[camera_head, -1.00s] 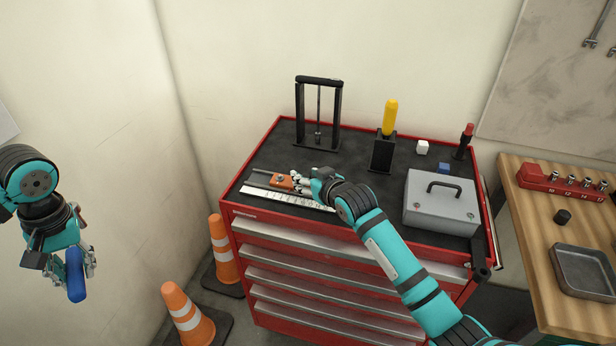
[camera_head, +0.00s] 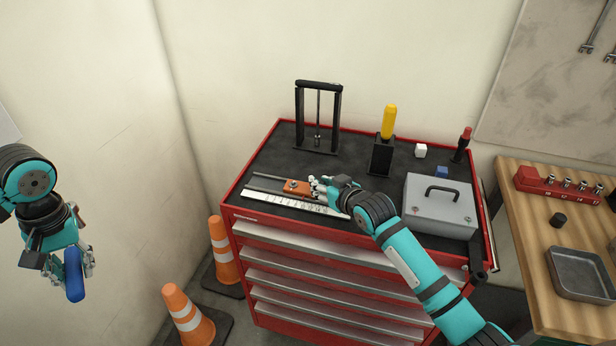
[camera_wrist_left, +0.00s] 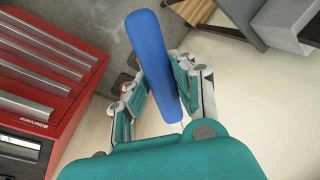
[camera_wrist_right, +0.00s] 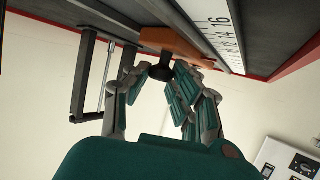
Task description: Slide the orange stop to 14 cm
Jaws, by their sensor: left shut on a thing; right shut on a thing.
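The orange stop (camera_head: 298,187) sits on the grey rail (camera_head: 262,183) along the white scale (camera_head: 285,202), on the red tool cabinet's top. My right gripper (camera_head: 318,188) is at its right side. In the right wrist view its fingers (camera_wrist_right: 172,78) are closed around a dark knob (camera_wrist_right: 161,71) on the orange stop (camera_wrist_right: 180,43). The scale (camera_wrist_right: 219,25) shows there with 16, 14 and 12 readable; the stop's exact reading cannot be told. My left gripper (camera_head: 74,262) is shut on a blue handle (camera_wrist_left: 152,62), far left of the cabinet, in free air.
A black frame (camera_head: 318,118), a yellow-handled tool in a black holder (camera_head: 382,155), small blocks and a grey metal box (camera_head: 440,205) stand on the cabinet top. Orange cones (camera_head: 224,250) stand on the floor at left. A wooden bench (camera_head: 535,235) is at right.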

